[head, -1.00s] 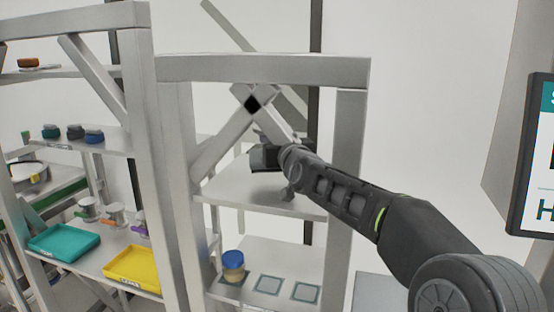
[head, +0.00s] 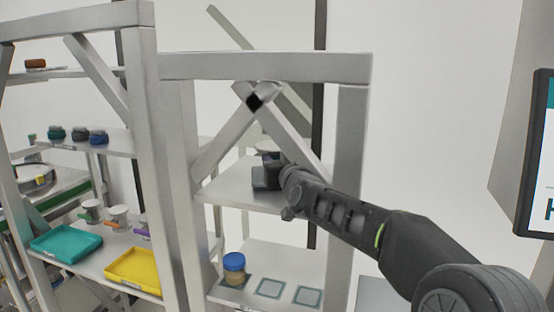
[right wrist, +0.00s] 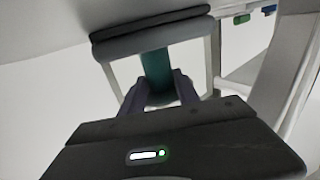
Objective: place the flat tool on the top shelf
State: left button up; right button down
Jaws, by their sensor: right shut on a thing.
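My right gripper (head: 262,172) reaches into the grey rack, just over its upper shelf board (head: 225,188). In the right wrist view the fingers (right wrist: 160,92) are shut on the teal handle of the flat tool (right wrist: 157,72). The tool's wide grey head with a dark edge lies beyond the fingers. In the head view the gripper hides most of the tool, and I cannot tell whether it touches the board. My left gripper is not in view.
The rack's posts and crossed braces (head: 222,138) stand close around my arm. The lower board holds a blue-lidded jar (head: 234,266) and square mats (head: 269,288). A left rack carries teal (head: 66,243) and yellow (head: 133,268) trays. A screen (head: 540,170) stands at right.

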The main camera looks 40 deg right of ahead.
jog(key=c, duration=1.3)
grip_release()
jog(key=o, duration=0.4)
jog(key=shift+r, duration=0.1)
jog(key=shift+s+a+b, duration=0.2)
jog(key=shift+s+b, duration=0.1)
jog(key=shift+s, duration=0.2)
jog(key=b+v, duration=0.4)
jog(key=v, duration=0.6)
jog(key=shift+s+a, duration=0.1)
jog(key=shift+s, duration=0.1)
jog(key=shift+s+a+b, duration=0.15)
jog(key=shift+s+b, duration=0.15)
